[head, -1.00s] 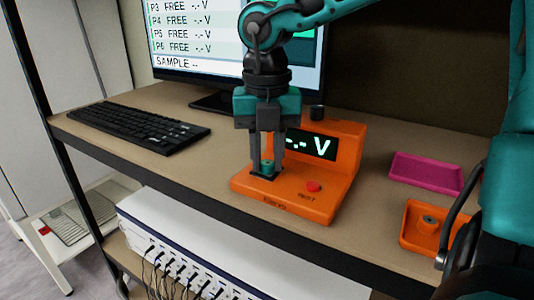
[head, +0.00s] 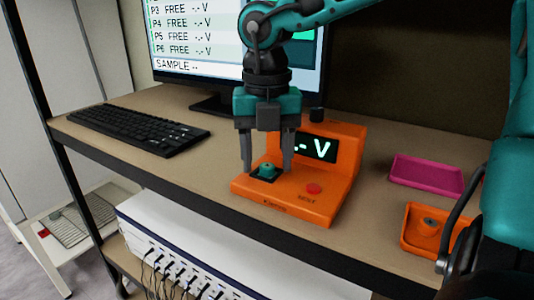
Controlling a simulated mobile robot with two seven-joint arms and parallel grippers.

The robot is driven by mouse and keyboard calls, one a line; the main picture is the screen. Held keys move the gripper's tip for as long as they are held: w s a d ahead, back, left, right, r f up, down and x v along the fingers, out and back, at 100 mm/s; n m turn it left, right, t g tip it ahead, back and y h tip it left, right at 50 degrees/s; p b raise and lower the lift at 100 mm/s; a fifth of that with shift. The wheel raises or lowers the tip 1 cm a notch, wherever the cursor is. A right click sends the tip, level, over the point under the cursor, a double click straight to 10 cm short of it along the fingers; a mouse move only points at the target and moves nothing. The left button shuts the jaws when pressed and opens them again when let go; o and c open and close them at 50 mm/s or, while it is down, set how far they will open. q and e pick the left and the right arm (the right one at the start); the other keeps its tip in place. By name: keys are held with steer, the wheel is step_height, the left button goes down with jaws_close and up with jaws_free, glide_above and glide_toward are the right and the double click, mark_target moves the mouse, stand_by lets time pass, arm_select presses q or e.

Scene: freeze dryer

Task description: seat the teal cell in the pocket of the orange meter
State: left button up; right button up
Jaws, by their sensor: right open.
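The orange meter (head: 338,175) stands on the shelf with a lit display reading "-.- V" and a red button on its base. The teal cell (head: 266,170) sits at the dark pocket (head: 262,177) in the meter's base; I cannot tell how deep it is. My right gripper (head: 267,166) points down over the pocket with its fingers spread, one to each side of the cell and apart from it. It is open and holds nothing. My left gripper does not show.
A black keyboard (head: 132,127) lies left of the meter, and a monitor (head: 215,50) stands behind. A magenta tray (head: 427,174) and an orange tray (head: 409,236) holding a small round piece (head: 429,223) are at the right. The shelf's front edge is close to the meter.

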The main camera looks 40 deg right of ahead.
mark_target(266, 166)
steer(key=shift+r, duration=0.1)
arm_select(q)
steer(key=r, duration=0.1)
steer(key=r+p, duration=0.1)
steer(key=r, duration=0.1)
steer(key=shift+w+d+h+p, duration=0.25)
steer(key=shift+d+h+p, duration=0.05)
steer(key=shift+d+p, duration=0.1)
arm_select(e)
step_height(266, 166, up, 13)
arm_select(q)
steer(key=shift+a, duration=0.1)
arm_select(e)
steer(key=shift+a, duration=0.1)
